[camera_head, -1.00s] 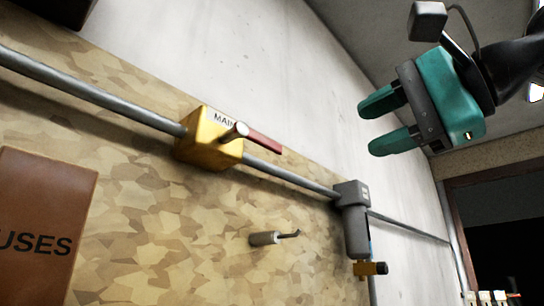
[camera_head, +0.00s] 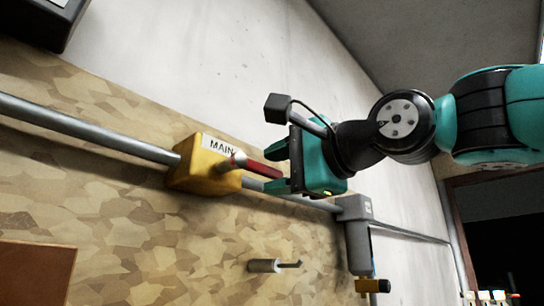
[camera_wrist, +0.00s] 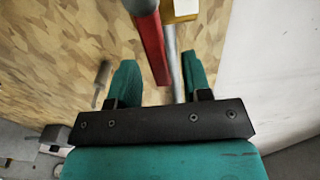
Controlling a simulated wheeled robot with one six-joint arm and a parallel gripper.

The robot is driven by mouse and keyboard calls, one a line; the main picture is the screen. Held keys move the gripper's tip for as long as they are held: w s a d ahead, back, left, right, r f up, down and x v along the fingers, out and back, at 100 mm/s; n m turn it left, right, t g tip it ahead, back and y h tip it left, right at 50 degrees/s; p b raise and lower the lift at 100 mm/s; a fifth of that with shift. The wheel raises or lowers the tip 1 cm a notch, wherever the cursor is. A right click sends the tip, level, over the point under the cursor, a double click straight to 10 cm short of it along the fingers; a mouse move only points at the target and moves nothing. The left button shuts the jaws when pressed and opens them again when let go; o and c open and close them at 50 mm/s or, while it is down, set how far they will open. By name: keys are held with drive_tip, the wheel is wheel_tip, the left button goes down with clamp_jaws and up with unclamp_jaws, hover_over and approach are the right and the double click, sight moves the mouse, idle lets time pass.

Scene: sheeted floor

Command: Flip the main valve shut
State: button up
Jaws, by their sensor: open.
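The main valve is a yellow block (camera_head: 203,166) with a "MAIN" label, set on a grey pipe on the wall board. Its red lever (camera_head: 260,167) points right, roughly along the pipe, from a round metal stem (camera_head: 237,160). My gripper (camera_head: 276,169) is at the lever's free end, with one finger above and one below it. In the wrist view the red lever (camera_wrist: 150,50) and the pipe (camera_wrist: 173,65) run between the two open teal fingers (camera_wrist: 160,80). The yellow block (camera_wrist: 182,10) shows at the top edge. I cannot tell whether either finger touches the lever.
A grey filter-like unit (camera_head: 357,235) with a brass fitting hangs on the pipe to the right. A hook (camera_head: 268,265) sticks out of the board below the valve. A brown panel (camera_head: 35,272) is at lower left and a dark box (camera_head: 40,20) at upper left.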

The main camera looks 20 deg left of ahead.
drive_tip(key=shift+x, duration=0.85)
clamp_jaws()
